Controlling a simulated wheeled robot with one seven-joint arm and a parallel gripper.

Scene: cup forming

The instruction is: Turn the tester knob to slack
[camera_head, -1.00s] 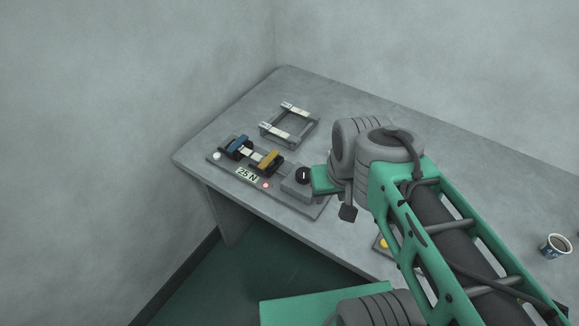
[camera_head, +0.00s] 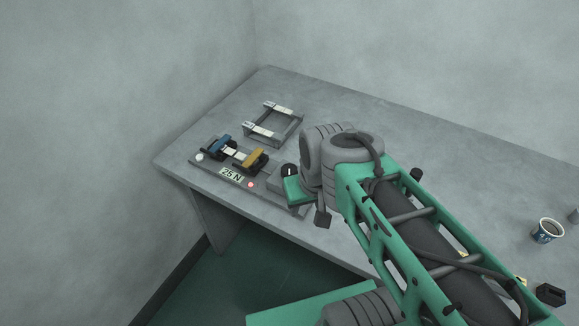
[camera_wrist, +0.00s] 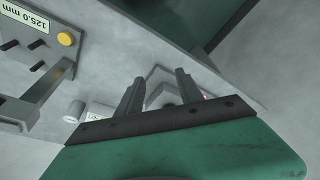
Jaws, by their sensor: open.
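The tester (camera_head: 207,168) is a grey plate at the left front of the table, with a blue clamp (camera_head: 220,145), a yellow clamp (camera_head: 252,158) and a display reading 25 N (camera_head: 231,175). Its black knob (camera_head: 289,170) with a white mark sits on a grey block at its right end. My gripper's green body overlaps the block's near right side in the head view, close to the knob; its fingers are hidden there. In the wrist view my gripper (camera_wrist: 160,78) is open, fingers apart, with part of a grey device behind them. I cannot tell whether they touch the knob.
A grey frame (camera_head: 262,138) stands behind the tester. A paper cup (camera_head: 547,231) is at the far right. The table's back middle is clear.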

